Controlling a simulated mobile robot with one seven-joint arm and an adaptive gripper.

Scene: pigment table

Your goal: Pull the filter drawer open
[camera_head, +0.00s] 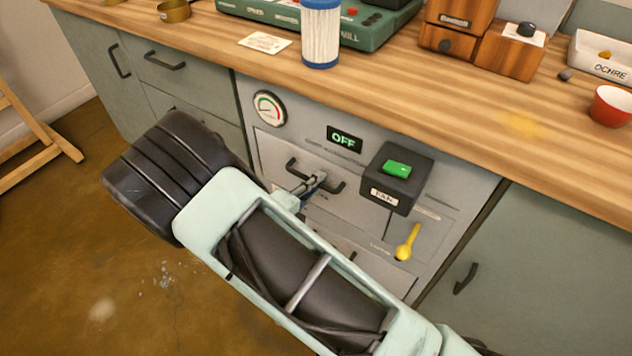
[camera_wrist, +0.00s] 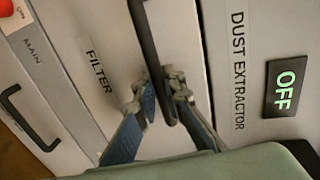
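The filter drawer front (camera_wrist: 112,45) is a grey panel labelled FILTER, in the dust extractor cabinet. It looks flush or nearly flush with the cabinet face. Its dark bar handle (camera_wrist: 146,35) also shows in the head view (camera_head: 332,188), partly behind my gripper (camera_head: 312,181). In the wrist view my gripper (camera_wrist: 165,92) has one fingertip on each side of the handle bar, close together near one end of it. The fingers appear shut on the bar. My wrist and arm hide the left and lower parts of the cabinet in the head view.
A black box with a green button (camera_head: 397,168) juts out right of the handle. A yellow lever (camera_head: 407,243) sits below it. An OFF display (camera_head: 344,139) and a gauge (camera_head: 269,108) are above. A white pleated cylinder (camera_head: 321,35) stands on the wooden counter (camera_head: 410,75).

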